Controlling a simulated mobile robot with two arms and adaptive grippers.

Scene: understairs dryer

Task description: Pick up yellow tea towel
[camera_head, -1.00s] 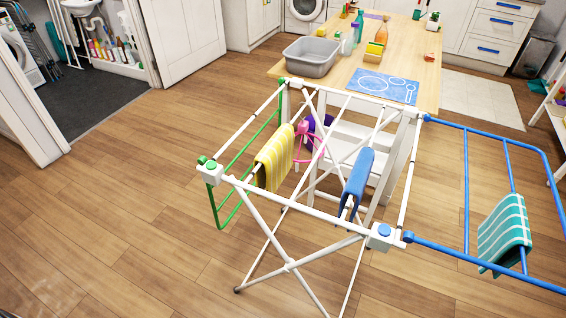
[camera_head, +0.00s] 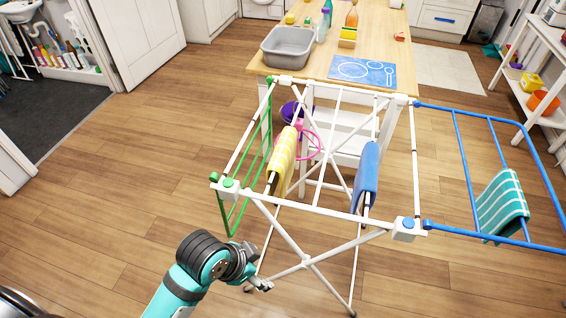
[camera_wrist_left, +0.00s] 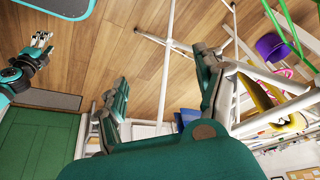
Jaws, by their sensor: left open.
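The yellow tea towel (camera_head: 283,158) with white stripes hangs over a rail on the left part of the white drying rack (camera_head: 308,211). The towel also shows at the right in the left wrist view (camera_wrist_left: 262,97), partly behind rack bars. My left gripper (camera_head: 262,272) is low in front of the rack, below and to the left of the towel, and apart from it. Its fingers (camera_wrist_left: 163,86) are spread and empty in the left wrist view. My right gripper (camera_wrist_left: 42,43) shows small at the upper left there; its opening is unclear.
A blue towel (camera_head: 366,176) hangs on the rack to the right, and a teal striped towel (camera_head: 502,204) hangs on the blue side wing. A green wing (camera_head: 238,207) is at the left. The floor at left is clear.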

